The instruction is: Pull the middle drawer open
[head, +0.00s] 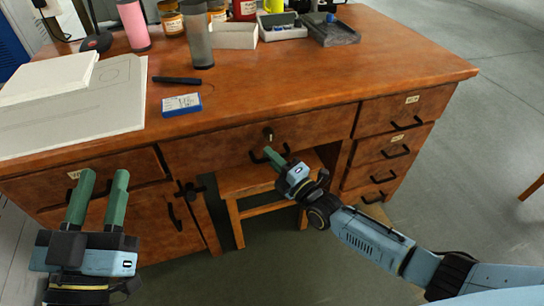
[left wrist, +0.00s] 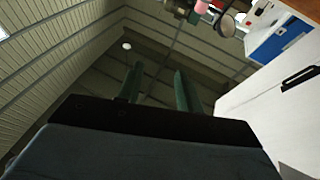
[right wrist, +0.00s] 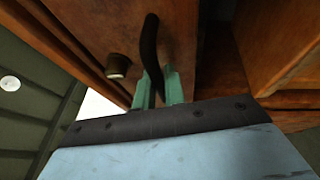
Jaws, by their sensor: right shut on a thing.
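The middle drawer (head: 215,149) is the wide front in the centre of the wooden desk, with a round lock (head: 268,134) above a black bar handle (head: 287,149). Its front looks about flush with the desk. My right gripper (head: 269,154) is shut on the handle. In the right wrist view the green fingers (right wrist: 160,88) sit either side of the lower part of the black handle (right wrist: 150,42), with the lock (right wrist: 118,66) to the left. My left gripper (head: 98,178) is open and empty, in front of the desk's left side; its parted fingers show in the left wrist view (left wrist: 158,85).
A wooden stool (head: 250,183) stands under the middle drawer. A right stack of small drawers (head: 385,150) and a left cupboard door (head: 170,215) flank it. Jars, a grey cup (head: 198,42), trays and a blue-white box (head: 182,104) stand on the desktop (head: 290,85).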

